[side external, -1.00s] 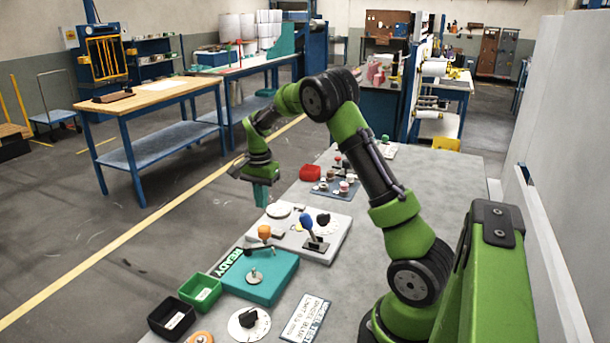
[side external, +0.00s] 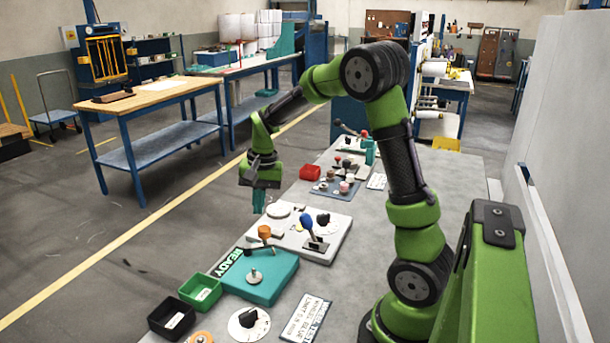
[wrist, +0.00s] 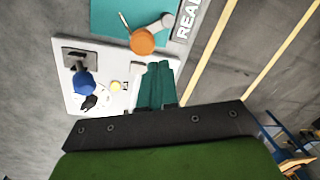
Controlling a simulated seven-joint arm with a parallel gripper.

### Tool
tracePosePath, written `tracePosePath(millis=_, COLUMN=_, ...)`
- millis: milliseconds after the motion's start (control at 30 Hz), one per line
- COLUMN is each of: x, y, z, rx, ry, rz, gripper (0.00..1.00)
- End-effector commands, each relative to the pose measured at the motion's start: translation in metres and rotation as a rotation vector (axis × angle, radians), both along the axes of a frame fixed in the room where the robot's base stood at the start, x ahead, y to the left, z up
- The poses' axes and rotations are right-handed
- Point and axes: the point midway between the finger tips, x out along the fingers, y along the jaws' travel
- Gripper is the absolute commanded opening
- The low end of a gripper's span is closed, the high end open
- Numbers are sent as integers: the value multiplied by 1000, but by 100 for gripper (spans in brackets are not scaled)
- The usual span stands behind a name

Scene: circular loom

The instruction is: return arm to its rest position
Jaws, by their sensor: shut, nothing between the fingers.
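My gripper (side external: 259,201) has teal fingers that point down and sit close together, shut and empty. In the side external view it hangs in the air near the left edge of the grey panel (side external: 334,243) with the blue-knobbed lever. In the wrist view the fingers (wrist: 158,82) also show together, with nothing held between them. The blue knob (wrist: 84,83) and the orange knob (wrist: 142,41) lie beyond the fingers there. My arm is raised and bent over the table.
The grey table (side external: 400,175) carries a teal READY box (side external: 270,285), a green bin (side external: 201,290), a black bin (side external: 171,318), a red bin (side external: 310,172) and a printed card (side external: 306,318). A pale wall (side external: 570,150) stands at right. The air around my gripper looks clear.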

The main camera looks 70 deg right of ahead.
Motion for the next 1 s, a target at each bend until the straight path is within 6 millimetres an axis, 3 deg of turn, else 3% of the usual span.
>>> tracePosePath(millis=33, x=-9, y=18, z=15, rx=-1, ry=-45, rz=70, gripper=0)
tracePosePath(millis=200, x=-45, y=75, z=53, rx=-24, ry=-184, rz=303, gripper=0)
tracePosePath(millis=500, x=-119, y=148, z=89, rx=-114, ry=-423, rz=622, gripper=0)
tracePosePath(millis=700, x=-146, y=169, z=102, rx=-153, ry=-529, rz=696, gripper=0)
tracePosePath(millis=1000, x=-149, y=174, z=112, rx=-164, ry=-570, rz=711, gripper=0)
